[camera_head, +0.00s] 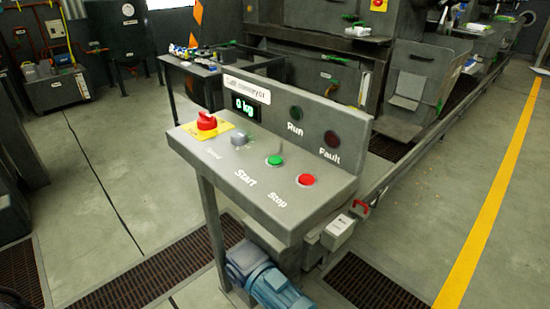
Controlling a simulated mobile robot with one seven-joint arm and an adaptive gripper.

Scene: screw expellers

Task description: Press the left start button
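One control panel (225,165) shows in the head view, a grey sloped console on a post in the middle. Its green start button (275,160) sits near the front right of the sloped face, with the word "Start" to its lower left. A red stop button (306,180) is just to the right of it. Nothing covers the green button. I see no second start button. My gripper is not clearly seen; a blurred dark shape lies in the bottom left corner, and I cannot tell what it is.
A red emergency knob (206,121) and a grey speed knob (239,139) share the console. Its upright back has a display (244,105), a Run lamp (296,113) and a Fault lamp (331,139). A blue motor (270,284) sits below. Floor at the left is open.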

